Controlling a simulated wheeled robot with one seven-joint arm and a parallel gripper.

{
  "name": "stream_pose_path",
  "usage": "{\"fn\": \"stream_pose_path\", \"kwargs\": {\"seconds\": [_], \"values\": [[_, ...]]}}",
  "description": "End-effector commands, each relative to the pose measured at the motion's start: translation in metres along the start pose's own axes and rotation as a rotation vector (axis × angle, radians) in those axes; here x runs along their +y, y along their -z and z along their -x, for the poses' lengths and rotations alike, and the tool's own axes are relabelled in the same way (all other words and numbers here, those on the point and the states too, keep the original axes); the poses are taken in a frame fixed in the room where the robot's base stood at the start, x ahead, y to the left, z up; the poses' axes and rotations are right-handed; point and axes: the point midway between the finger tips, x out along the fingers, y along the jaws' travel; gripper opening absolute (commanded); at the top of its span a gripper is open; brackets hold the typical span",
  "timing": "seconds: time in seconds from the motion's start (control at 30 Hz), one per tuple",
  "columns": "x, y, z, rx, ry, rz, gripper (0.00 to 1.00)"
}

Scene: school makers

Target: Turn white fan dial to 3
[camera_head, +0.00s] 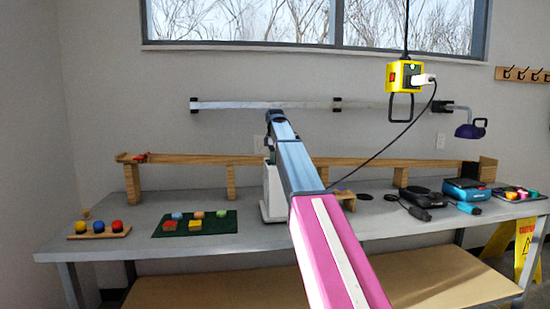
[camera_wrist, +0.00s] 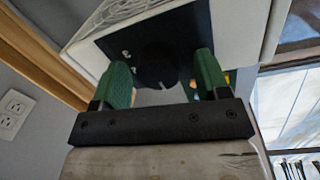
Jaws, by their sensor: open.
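The white fan (camera_head: 271,190) stands on the table, largely hidden behind my arm in the head view. In the wrist view its white body (camera_wrist: 228,42) has a dark control panel (camera_wrist: 110,42) with a round black dial (camera_wrist: 157,62). White marks, one looking like a 3, lie left of the dial. A small white mark shows near the dial's lower edge; the exact setting is unclear. My gripper (camera_wrist: 162,66) is open, its green fingers on either side of the dial, with a gap seen on each side.
The grey table (camera_head: 115,238) holds a green mat (camera_head: 165,229) with blocks and a wooden tray (camera_head: 85,235) with balls at left. Dark devices and a blue box (camera_head: 466,187) are at right. A wooden track (camera_head: 200,160) runs behind; a yellow outlet box (camera_head: 403,75) hangs above.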

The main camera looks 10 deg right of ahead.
Motion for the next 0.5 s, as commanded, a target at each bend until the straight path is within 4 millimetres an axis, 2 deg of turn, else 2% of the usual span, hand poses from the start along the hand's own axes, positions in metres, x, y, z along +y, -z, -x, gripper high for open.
{"fn": "stream_pose_path", "kwargs": {"seconds": [0.17, 0.27, 0.3, 0.33, 0.5], "values": [[0.0001, 0.0000, 0.0000, 0.000, 0.000, 0.000, 0.69], [0.0000, 0.0000, 0.0001, 0.000, 0.000, 0.000, 0.39], [0.0000, 0.0000, 0.0001, 0.000, 0.000, 0.000, 0.26], [0.0000, 0.0000, 0.0001, 0.000, 0.000, 0.000, 0.19], [0.0000, 0.0001, 0.0001, 0.000, 0.000, -0.002, 0.19]]}}
